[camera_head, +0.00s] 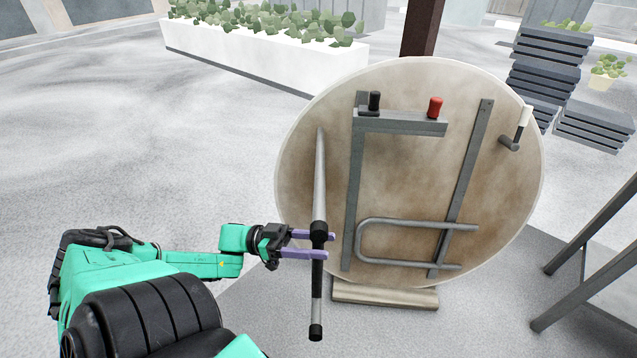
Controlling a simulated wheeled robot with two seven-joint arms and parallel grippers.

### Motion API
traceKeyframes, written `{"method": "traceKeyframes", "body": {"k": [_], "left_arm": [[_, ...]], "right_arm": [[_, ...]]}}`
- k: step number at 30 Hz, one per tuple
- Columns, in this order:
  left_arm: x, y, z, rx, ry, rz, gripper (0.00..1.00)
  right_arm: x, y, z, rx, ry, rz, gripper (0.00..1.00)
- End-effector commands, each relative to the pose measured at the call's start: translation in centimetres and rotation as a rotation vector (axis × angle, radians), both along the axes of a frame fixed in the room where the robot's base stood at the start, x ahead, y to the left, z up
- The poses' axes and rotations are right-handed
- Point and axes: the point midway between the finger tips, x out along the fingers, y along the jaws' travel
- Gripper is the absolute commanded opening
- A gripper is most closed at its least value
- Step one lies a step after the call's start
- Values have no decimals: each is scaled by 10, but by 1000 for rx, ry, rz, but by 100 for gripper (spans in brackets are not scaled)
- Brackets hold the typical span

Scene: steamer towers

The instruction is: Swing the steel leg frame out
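A round tabletop (295,185) stands tipped up on edge, its underside facing me. A steel leg frame (319,185) with a black collar and black end cap shows nearly edge-on as one long bar. It stands off the tabletop's left part, and its lower end hangs below the tabletop's rim. My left gripper (319,245) comes in from the left, its two purple fingers on either side of the bar at the black collar. It looks shut on it, though the contact is partly hidden. My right gripper is not in view.
On the underside are a flat steel bracket (353,200), a U-shaped tube (400,224), black (374,102) and red (436,107) knobs, and a white-handled lever (525,115). A dark metal stand (590,255) is at right. A white planter (260,60) is behind. Floor at left is clear.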

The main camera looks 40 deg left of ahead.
Motion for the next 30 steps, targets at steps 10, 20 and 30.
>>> {"method": "traceKeyframes", "body": {"k": [10,20,30], "left_arm": [[0,2,0,0,-1,1,62],[-30,59,-19,4,2,4,62],[-65,123,-34,1,-1,2,62]], "right_arm": [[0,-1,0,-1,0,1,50],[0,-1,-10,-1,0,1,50],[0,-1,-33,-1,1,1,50]]}}
